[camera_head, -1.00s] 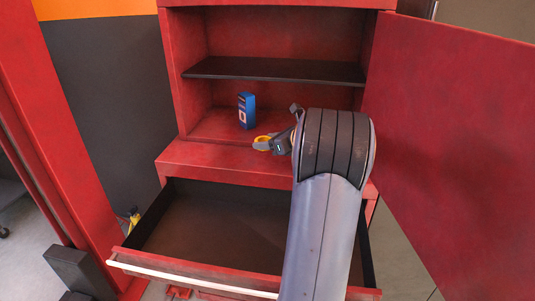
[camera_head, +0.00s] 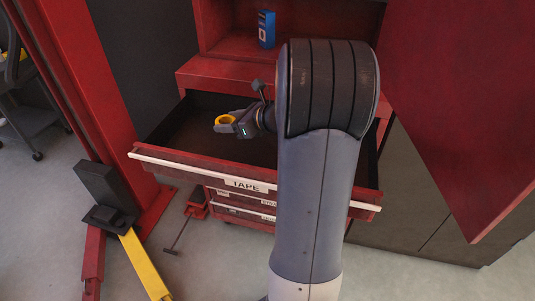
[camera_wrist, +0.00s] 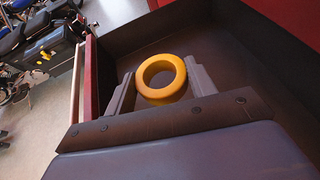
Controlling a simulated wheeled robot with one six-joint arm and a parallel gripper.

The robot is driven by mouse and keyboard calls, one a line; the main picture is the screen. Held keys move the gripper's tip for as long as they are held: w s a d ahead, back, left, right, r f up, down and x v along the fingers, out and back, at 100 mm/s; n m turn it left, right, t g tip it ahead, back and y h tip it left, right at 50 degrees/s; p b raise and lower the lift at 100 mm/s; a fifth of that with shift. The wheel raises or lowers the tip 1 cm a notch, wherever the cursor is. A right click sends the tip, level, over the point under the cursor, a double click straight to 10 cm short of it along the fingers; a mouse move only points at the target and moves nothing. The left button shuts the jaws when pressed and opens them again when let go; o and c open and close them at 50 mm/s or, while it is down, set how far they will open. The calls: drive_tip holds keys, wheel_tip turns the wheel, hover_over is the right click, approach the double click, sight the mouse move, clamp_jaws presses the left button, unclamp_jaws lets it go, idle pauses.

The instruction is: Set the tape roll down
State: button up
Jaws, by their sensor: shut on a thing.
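The yellow tape roll (camera_head: 225,120) is held at the end of my gripper (camera_head: 228,128), over the open drawer (camera_head: 190,122) of the red cabinet. In the wrist view the tape roll (camera_wrist: 161,78) sits between the two grey fingers of my gripper (camera_wrist: 160,88), which are shut on it. The dark drawer floor lies below and beyond it. I cannot tell how high the roll is above the floor. The drawer front carries a label reading TAPE (camera_head: 246,185).
The red cabinet door (camera_head: 440,110) hangs open at the right. A red post (camera_head: 75,90) of a lift stands at the left. The visible drawer floor looks empty.

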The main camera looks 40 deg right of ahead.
hover_over(232, 159)
wheel_tip(232, 159, down, 6)
drive_tip(key=shift+f+b, duration=0.25)
drive_tip(key=shift+b, duration=0.2)
drive_tip(key=shift+f, duration=2.1)
drive_tip(key=shift+b, duration=0.3)
drive_tip(key=shift+f, duration=0.2)
drive_tip(key=o, duration=1)
drive_tip(key=shift+c, duration=0.2)
drive_tip(key=shift+r, duration=0.2)
drive_tip(key=v, duration=0.7)
drive_tip(key=shift+s+d+r, duration=0.1)
drive_tip(key=shift+s+r, duration=0.05)
drive_tip(key=shift+s, duration=0.1)
